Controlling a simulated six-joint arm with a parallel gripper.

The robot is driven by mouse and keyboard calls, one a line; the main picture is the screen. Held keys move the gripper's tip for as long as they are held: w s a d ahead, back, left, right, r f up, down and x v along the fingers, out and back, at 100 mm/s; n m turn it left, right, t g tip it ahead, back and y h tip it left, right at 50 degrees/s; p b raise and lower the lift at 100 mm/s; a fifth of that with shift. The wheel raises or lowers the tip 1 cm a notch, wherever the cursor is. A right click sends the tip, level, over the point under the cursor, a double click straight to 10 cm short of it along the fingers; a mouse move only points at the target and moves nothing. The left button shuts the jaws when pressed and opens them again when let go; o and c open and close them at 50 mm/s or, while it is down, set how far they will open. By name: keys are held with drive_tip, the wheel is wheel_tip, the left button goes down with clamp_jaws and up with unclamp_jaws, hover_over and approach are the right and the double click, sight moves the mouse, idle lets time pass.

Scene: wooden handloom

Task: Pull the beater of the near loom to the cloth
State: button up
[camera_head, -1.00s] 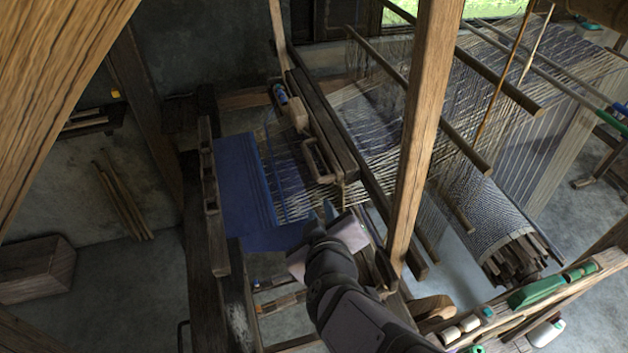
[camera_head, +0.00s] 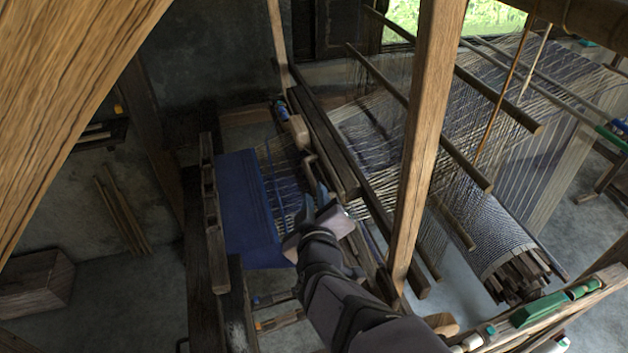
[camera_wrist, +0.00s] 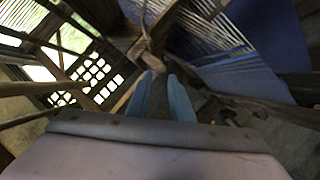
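The near loom's blue cloth (camera_head: 248,205) lies left of the beater (camera_head: 328,150), a dark wooden bar slanting across the pale warp threads. A strip of open warp shows between the cloth and the beater. My gripper (camera_head: 316,198) is at the beater's near end, beside its wooden handle, which it partly hides. In the wrist view the two blue fingers (camera_wrist: 163,88) stand apart with a gap between them. A wooden piece (camera_wrist: 150,60) lies just ahead of the fingertips. I cannot tell whether they touch it. The blue cloth is at the upper right there (camera_wrist: 245,80).
A wooden post (camera_head: 425,150) rises close to the right of my arm. Heddle bars and threads (camera_head: 455,130) hang behind it. A dark side beam (camera_head: 213,215) stands left of the cloth. A rail with green and white spools (camera_head: 540,310) is at lower right.

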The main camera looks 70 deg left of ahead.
sight(314, 189)
drive_tip(key=shift+p+x, duration=1.15)
drive_tip(key=shift+x, duration=2.1)
drive_tip(key=shift+f, duration=0.1)
clamp_jaws()
